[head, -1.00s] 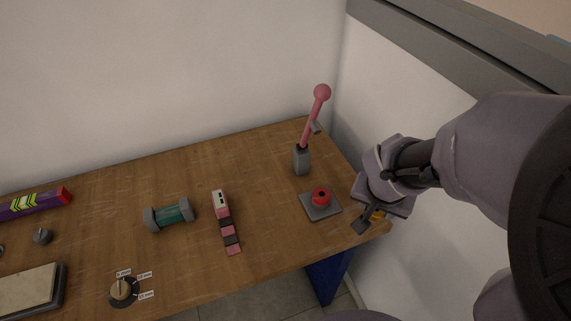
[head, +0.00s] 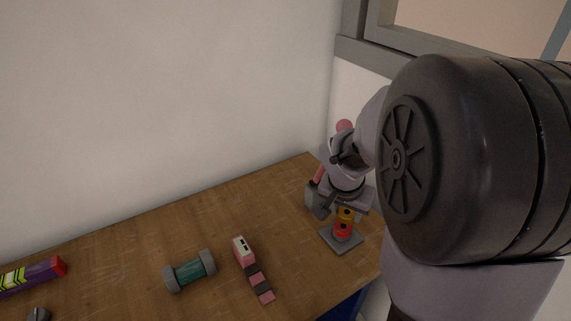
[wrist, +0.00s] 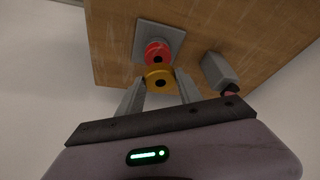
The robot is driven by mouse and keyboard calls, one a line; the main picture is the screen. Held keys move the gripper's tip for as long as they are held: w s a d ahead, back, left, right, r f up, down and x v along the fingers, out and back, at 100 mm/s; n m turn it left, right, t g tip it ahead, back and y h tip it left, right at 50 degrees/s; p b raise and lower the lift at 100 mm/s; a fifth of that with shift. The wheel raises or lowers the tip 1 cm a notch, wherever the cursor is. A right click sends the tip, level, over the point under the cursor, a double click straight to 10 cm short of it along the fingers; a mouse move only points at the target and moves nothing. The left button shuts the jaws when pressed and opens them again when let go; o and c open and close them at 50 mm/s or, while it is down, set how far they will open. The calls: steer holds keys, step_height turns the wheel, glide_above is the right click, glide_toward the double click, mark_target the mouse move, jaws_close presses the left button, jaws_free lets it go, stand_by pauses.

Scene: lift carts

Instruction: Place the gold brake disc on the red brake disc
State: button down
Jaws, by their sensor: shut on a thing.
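The gold brake disc (head: 346,214) is in my gripper (head: 334,207), which is shut on it, at the right of the head view. The gold disc (wrist: 160,79) also shows between the two fingers (wrist: 160,92) in the wrist view. The red brake disc (head: 342,230) sits on a grey square base (head: 338,245) on the table, just below the gold disc in the head view. In the wrist view the red disc (wrist: 157,52) is partly covered by the gold one. I cannot tell whether the two discs touch.
A grey block with a pink ball-topped lever (head: 344,125) stands close behind my gripper, partly hidden. A pink and dark segmented bar (head: 254,270) and a green cylinder with grey ends (head: 189,271) lie to the left on the wooden table (head: 130,250).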

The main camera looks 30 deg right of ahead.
mark_target(344, 217)
steer(key=shift+a+f+b, duration=0.1)
steer(key=shift+f+b, duration=0.95)
steer(key=shift+f, duration=0.75)
steer(key=c, duration=0.8)
jaws_free()
steer(key=p+v, duration=0.5)
steer(key=v, duration=0.7)
steer(key=s+a+r+n+t+y, duration=0.1)
steer(key=s+a+r+n+y, duration=0.1)
steer(key=a, duration=0.5)
steer(key=s+a+r+n+t+y, duration=0.1)
steer(key=s+a, duration=0.3)
steer(key=a, duration=0.4)
steer(key=s+a+r+n+t+y, duration=0.1)
steer(key=s+a+r+n+y, duration=0.1)
steer(key=a, duration=0.6)
steer(key=shift+s+r+n+y, duration=0.3)
steer(key=shift+s+r+n, duration=0.4)
steer(key=shift+s+n, duration=0.3)
steer(key=shift+d, duration=0.1)
